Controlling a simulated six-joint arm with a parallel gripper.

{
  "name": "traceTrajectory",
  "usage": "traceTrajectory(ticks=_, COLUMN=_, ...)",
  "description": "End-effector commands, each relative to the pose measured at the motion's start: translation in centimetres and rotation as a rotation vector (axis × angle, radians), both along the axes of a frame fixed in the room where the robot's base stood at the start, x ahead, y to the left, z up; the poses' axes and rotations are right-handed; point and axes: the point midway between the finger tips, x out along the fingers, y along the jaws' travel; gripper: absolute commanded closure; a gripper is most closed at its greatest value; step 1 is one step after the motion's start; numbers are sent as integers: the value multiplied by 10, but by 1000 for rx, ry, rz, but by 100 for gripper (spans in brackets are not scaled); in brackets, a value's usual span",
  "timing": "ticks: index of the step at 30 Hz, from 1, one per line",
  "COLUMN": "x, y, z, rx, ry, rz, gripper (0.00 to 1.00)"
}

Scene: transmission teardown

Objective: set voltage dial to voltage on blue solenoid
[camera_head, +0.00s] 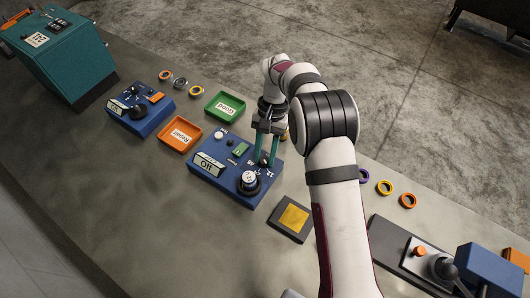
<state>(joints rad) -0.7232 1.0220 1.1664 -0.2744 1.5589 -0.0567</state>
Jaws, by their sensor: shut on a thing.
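A blue test box (208,174) sits on the bench in the middle of the picture, with a white label plate, a green part and small white numbers on its top. My gripper (265,159) points down at the box's right part, its teal fingers closed around a small dark knob that looks like the voltage dial. The fingers hide most of the knob, so its setting cannot be read. A pale cylinder (248,177) stands upright in a black round seat on the box, left of and below the fingers. I cannot make out a clearly blue solenoid.
An orange tray (180,134) and a green tray (225,106) lie behind the box. A second blue box (141,112) and a teal machine (62,55) stand left. A dark pad with a yellow square (293,218) lies right. Several coloured rings lie along the bench's far edge.

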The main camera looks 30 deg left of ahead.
Motion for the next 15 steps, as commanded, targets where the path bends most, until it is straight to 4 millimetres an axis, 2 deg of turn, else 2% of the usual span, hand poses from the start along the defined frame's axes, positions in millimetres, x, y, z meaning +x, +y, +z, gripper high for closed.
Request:
traceTrajectory(ticks=2, x=-1, y=0, z=0, rx=-1, ry=4, rz=-1, gripper=100)
traceTrajectory(ticks=3, x=-1, y=0, z=0, rx=-1, ry=4, rz=-1, gripper=59)
traceTrajectory(ticks=7, x=-1, y=0, z=0, rx=-1, ry=3, rz=-1, gripper=36)
traceTrajectory(ticks=15, x=0, y=0, z=0, rx=-1, ry=1, rz=-1, gripper=36)
